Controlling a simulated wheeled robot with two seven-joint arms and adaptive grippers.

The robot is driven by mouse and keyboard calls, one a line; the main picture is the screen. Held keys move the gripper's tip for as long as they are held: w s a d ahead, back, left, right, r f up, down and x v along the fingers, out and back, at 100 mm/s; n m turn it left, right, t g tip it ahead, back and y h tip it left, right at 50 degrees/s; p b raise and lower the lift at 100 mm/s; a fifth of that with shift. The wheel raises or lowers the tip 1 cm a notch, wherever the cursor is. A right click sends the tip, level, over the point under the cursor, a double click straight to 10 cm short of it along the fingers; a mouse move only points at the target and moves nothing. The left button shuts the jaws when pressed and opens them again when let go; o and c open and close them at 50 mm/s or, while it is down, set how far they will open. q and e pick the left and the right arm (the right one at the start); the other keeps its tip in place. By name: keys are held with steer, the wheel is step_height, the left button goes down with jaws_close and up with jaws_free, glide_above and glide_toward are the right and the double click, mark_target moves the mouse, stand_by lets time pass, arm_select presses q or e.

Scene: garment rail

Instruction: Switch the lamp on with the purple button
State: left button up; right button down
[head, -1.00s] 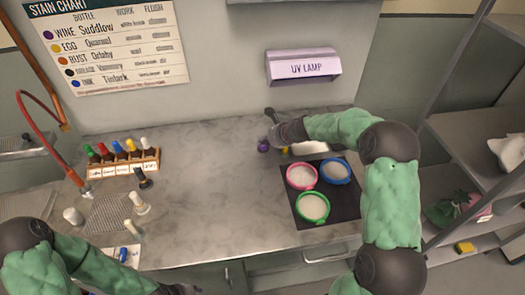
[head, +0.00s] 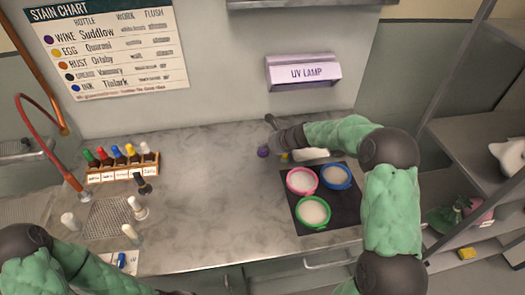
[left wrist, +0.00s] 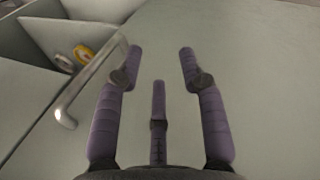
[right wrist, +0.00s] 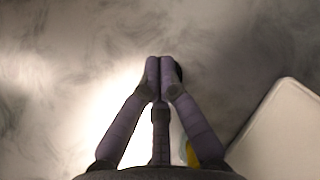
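The UV lamp (head: 303,70) is a pale purple housing on the back wall. A small round purple button (head: 263,151) is on the counter below it. My right gripper (head: 271,122) is close behind and above the button in the head view; I cannot tell whether it touches it. The right wrist view shows its fingertips (right wrist: 160,66) pressed together with nothing clear between them. A dark piece shows just behind them, partly hidden. My left gripper (left wrist: 160,60) is open and empty over a plain pale surface, near a metal handle.
A yellow button (head: 285,157) is beside the purple one, partly hidden. A dark mat (head: 342,214) carries pink, blue and green rimmed bowls. A bottle rack (head: 123,170) and loose bottles stand left. The middle of the counter (head: 205,215) is clear. Shelves are at right.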

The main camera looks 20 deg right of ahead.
steer(key=shift+f, duration=0.15)
stand_by(0.4)
steer(key=shift+s+f+b, duration=0.1)
steer(key=shift+f+b, duration=0.2)
steer(key=shift+f, duration=0.05)
steer(key=shift+a, duration=0.1)
steer(key=shift+r+p, duration=0.2)
steer(key=shift+p, duration=0.2)
step_height(320, 180, up, 6)
steer(key=p, duration=0.5)
steer(key=shift+r+p, duration=0.25)
steer(key=shift+p, duration=0.15)
steer(key=shift+f, duration=0.1)
